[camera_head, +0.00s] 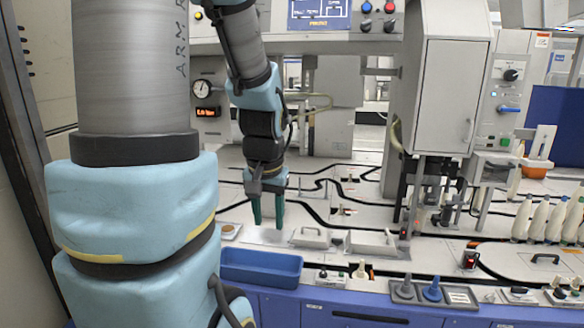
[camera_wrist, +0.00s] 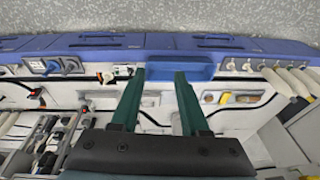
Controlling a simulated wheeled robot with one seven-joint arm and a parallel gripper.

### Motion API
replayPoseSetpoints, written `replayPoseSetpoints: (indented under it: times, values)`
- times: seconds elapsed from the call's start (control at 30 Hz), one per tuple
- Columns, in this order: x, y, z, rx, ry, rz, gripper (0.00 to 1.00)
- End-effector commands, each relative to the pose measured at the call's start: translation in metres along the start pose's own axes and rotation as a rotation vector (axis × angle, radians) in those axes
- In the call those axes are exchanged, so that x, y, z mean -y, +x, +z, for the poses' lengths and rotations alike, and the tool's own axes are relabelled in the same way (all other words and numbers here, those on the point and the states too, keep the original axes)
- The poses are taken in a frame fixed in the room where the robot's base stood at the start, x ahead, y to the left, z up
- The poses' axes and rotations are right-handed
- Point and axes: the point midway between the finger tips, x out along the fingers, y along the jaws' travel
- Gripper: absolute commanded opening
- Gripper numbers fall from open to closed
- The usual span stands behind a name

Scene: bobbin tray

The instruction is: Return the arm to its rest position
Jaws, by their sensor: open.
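My gripper (camera_head: 267,212) points down above the machine's grey-white work surface, left of centre in the head view. Its two green fingers are apart with nothing between them. In the wrist view my gripper (camera_wrist: 155,90) shows the same open, empty fingers. A blue tray (camera_head: 262,268) sits at the front edge of the surface, nearer the camera than the fingers. It looks empty in the head view. The tray (camera_wrist: 180,73) shows beyond the fingertips in the wrist view.
White bobbins (camera_head: 541,218) stand in a row at the right. A tall grey cabinet (camera_head: 440,90) rises right of centre. A panel with buttons and a screen (camera_head: 320,12) is at the back. Low handled covers (camera_head: 370,243) lie right of my gripper. A blue knob (camera_head: 432,291) sits at the front.

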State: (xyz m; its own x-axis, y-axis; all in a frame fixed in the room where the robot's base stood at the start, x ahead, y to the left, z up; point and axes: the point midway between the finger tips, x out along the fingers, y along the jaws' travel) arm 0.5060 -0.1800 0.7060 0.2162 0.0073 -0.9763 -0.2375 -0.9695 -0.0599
Motion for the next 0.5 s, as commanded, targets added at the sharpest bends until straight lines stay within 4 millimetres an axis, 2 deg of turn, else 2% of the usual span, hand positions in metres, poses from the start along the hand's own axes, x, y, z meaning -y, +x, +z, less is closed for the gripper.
replayPoseSetpoints:
  times: [0.03, 0.17, 0.2, 0.5]
  values:
    - [0.003, 0.006, 0.018, 0.027, -0.048, 0.011, 0.45]
    - [0.005, 0.019, 0.061, 0.085, -0.169, 0.04, 0.45]
    - [0.005, 0.003, 0.052, 0.077, -0.157, 0.04, 0.45]
    - [0.008, -0.05, 0.039, 0.075, -0.151, 0.039, 0.45]
